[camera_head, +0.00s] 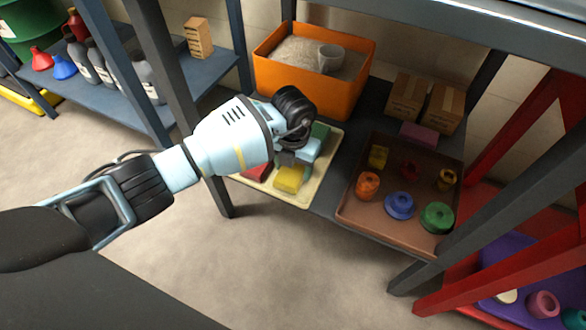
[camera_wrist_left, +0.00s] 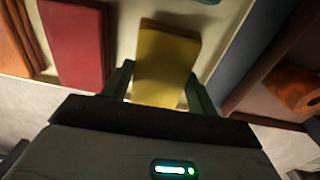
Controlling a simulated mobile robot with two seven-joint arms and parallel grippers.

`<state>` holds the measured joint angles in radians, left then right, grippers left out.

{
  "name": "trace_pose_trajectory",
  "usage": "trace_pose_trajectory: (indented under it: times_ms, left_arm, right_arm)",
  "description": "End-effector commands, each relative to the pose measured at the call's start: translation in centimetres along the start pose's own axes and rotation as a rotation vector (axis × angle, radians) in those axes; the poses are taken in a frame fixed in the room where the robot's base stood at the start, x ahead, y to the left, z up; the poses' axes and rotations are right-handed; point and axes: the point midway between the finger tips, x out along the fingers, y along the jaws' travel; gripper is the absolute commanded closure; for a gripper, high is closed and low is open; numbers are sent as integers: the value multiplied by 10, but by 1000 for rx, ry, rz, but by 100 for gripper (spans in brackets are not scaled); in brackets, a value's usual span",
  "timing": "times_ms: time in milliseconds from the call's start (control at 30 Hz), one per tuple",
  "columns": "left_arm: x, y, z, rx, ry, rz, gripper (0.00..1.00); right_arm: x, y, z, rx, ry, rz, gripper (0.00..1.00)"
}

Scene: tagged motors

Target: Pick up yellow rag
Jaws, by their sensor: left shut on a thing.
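The yellow rag (camera_head: 289,179) is a folded block in the cream tray (camera_head: 306,194) on the dark shelf. In the left wrist view the yellow rag (camera_wrist_left: 166,66) stands between the two green fingers of my left gripper (camera_wrist_left: 162,82), which is shut on it. In the head view my left gripper (camera_head: 287,158) reaches over the tray from the left, and its fingertips are mostly hidden. A red rag (camera_wrist_left: 76,42) lies to the left of the yellow one. My right gripper is not in view.
A light blue rag (camera_head: 308,150) and a green rag (camera_head: 320,131) lie behind in the tray. A brown tray (camera_head: 345,211) with several coloured round parts sits to the right. An orange bin (camera_head: 314,83) stands behind. Grey shelf posts flank the area.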

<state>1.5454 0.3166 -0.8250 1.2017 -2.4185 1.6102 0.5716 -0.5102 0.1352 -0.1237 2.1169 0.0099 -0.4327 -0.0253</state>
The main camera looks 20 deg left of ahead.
Motion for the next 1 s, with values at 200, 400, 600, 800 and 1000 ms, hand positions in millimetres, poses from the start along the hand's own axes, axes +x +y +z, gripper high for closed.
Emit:
trace_pose_trajectory:
  times_ms: [200, 400, 600, 800, 1000]
  left_arm:
    - [-49, 0, 1, 2, -7, 0, 64]
    - [-76, 0, 0, 1, -4, 0, 64]
    - [-84, 0, 0, 1, -1, -1, 64]
    - [-83, 0, 0, 1, 0, -1, 64]
    - [-83, 0, 0, 2, -1, -1, 60]
  right_arm:
    - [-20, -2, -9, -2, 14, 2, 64]
    - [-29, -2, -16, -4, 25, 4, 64]
    - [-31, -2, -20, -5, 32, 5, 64]
    - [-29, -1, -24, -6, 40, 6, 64]
    - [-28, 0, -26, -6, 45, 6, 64]
